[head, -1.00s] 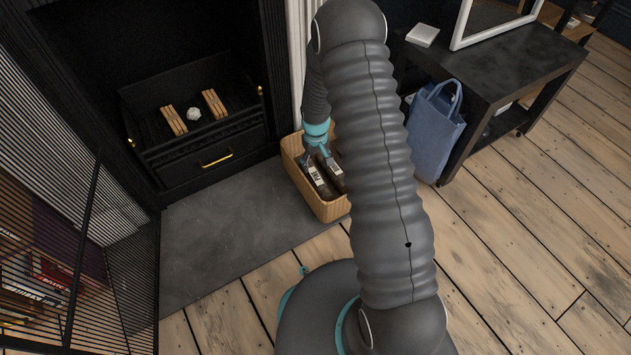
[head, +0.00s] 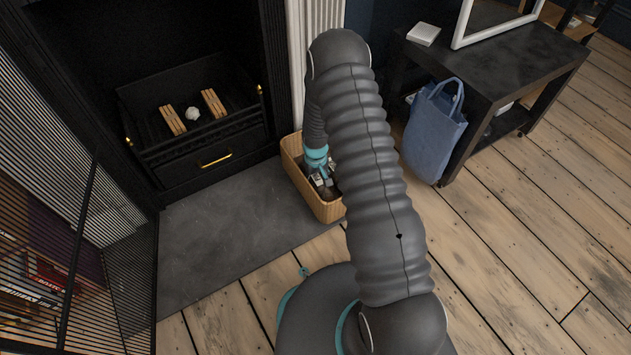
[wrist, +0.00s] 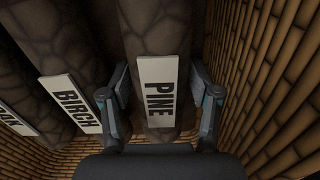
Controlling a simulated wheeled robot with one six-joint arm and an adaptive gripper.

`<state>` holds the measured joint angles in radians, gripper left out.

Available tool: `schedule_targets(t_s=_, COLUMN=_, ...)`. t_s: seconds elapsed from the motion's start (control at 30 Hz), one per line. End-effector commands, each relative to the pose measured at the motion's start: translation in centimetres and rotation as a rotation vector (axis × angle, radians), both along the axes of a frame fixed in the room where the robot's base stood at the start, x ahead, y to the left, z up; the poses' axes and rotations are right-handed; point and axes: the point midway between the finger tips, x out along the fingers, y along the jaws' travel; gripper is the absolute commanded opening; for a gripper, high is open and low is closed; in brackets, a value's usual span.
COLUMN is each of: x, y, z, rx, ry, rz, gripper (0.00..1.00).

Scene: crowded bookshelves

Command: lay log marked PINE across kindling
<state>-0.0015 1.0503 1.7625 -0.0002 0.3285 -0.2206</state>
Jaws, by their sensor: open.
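The log marked PINE (wrist: 157,40) lies in a woven basket (wrist: 252,70), its white label (wrist: 159,90) facing up in the wrist view. My gripper (wrist: 158,95) is open, with one finger on each side of the PINE log near its label. I cannot tell whether the fingers touch it. The log marked BIRCH (wrist: 70,103) lies to the left, and another log with a partly cut-off label (wrist: 16,120) is further left. In the head view my gripper (head: 322,183) is down inside the basket (head: 327,212). The kindling (head: 173,120) lies in the fireplace grate as two small wooden bundles.
A white lump (head: 193,114) sits between the kindling bundles. The black grate (head: 205,140) has a raised front with a brass handle. A mesh screen (head: 110,230) stands at left; a blue bag (head: 434,132) hangs by the dark table.

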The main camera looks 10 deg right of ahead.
Motion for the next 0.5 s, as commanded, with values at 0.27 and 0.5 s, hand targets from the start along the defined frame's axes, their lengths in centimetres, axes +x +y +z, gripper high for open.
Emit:
schedule_targets(t_s=0.27, x=-0.01, y=0.00, z=0.03, rx=0.000, ry=0.000, rz=0.000, gripper=0.29)
schedule_targets(t_s=0.5, x=0.01, y=-0.01, z=0.06, rx=0.000, ry=0.000, rz=0.000, gripper=0.06)
